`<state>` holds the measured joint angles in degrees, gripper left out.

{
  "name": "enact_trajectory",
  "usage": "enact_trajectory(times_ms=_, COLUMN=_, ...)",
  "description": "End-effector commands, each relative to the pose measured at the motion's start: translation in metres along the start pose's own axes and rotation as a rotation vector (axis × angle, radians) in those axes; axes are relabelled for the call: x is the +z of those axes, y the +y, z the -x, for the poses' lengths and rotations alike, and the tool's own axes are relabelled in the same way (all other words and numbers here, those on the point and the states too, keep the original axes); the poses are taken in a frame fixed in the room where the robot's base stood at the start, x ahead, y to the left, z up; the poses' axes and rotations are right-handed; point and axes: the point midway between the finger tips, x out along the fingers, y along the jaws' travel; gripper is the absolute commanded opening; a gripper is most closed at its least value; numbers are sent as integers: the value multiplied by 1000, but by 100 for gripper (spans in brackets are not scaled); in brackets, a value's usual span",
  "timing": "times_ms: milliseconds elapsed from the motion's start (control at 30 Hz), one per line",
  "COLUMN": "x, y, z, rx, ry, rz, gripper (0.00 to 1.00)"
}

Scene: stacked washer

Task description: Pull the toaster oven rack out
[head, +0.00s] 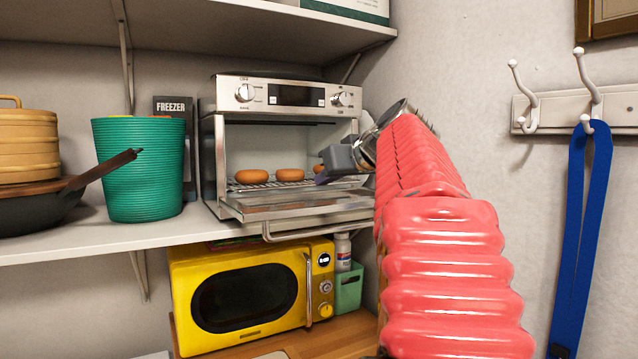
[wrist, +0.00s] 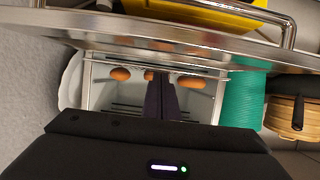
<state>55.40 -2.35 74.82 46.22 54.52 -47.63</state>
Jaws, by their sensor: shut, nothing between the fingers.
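The silver toaster oven (head: 292,95) stands on the shelf with its glass door (head: 300,204) folded down. Its wire rack (head: 262,185) is inside, low in the cavity, with orange-brown buns (head: 290,175) on it. In the wrist view the picture is turned over; buns (wrist: 121,74) show on both sides of my fingers, and the door (wrist: 150,35) crosses the top. My gripper (head: 322,178) reaches in from the right, its dark fingers shut and empty at the rack's right part. The fingertips (wrist: 160,76) are close to the rack; I cannot tell whether they touch.
A green basket (head: 139,175) and a pan (head: 40,210) stand left of the oven. A yellow microwave (head: 245,295) sits below the shelf. Hooks with a blue strap (head: 580,230) hang on the right wall. An upper shelf (head: 230,35) is above the oven.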

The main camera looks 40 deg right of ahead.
Motion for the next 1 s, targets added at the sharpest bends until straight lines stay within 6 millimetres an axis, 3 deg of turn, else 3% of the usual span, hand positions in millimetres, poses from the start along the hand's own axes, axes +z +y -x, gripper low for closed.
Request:
enact_trajectory(times_ms=500, x=-8, y=1, z=27, rx=2, ry=1, rz=0, gripper=0)
enact_trajectory(times_ms=1000, x=-8, y=0, z=29, rx=1, ry=0, rz=0, gripper=0)
